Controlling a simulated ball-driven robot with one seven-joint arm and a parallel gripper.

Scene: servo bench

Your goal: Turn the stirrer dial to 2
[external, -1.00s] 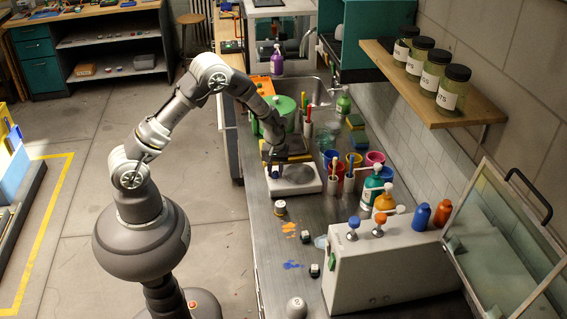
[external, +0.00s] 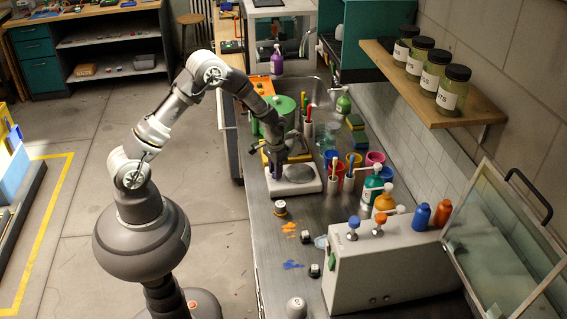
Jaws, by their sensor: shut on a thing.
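The stirrer is a low white box (external: 308,187) with a grey round plate (external: 301,173) on top, standing on the steel bench in front of the sink. My gripper (external: 275,174) points down at the left front part of the stirrer. It is shut on the stirrer dial, which is mostly hidden behind the fingers. The number the dial points to is too small to read.
Cups with brushes (external: 348,182) stand right of the stirrer. A small jar (external: 280,209) and paint stains lie in front. A grey box with knobs (external: 375,262) fills the near right of the bench.

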